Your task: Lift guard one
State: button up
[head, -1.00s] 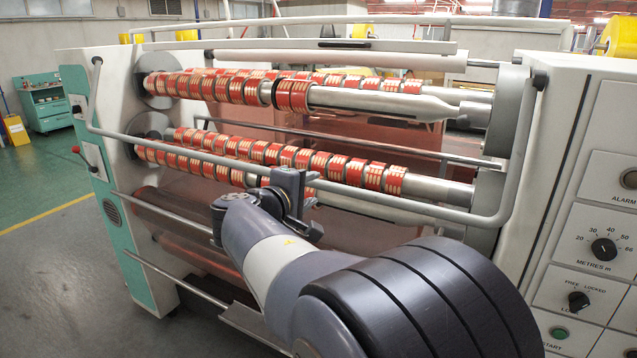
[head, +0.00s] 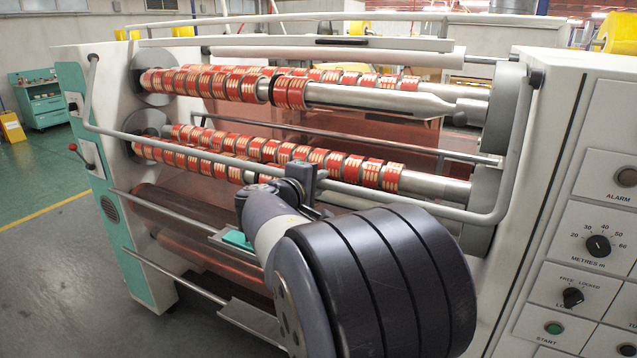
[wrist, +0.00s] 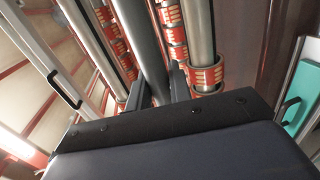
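A grey tubular guard bar (head: 420,202) runs across the front of the machine, before the lower roll shaft, and bends up at both ends. I take it as guard one. My gripper (head: 308,172) is at the middle of this bar, partly hidden behind my arm. In the wrist view the bar (wrist: 148,55) runs between the two dark fingers of my gripper (wrist: 160,95). The bar nearly fills the gap, but I cannot tell whether the fingers press on it.
Red-and-cream tape rolls sit on an upper shaft (head: 380,98) and a lower shaft (head: 433,187) behind the bar. A second rail (head: 230,34) runs along the top. The control panel (head: 610,120) stands at the right. Open floor (head: 40,270) lies at the left.

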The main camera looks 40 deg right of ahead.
grip_shut()
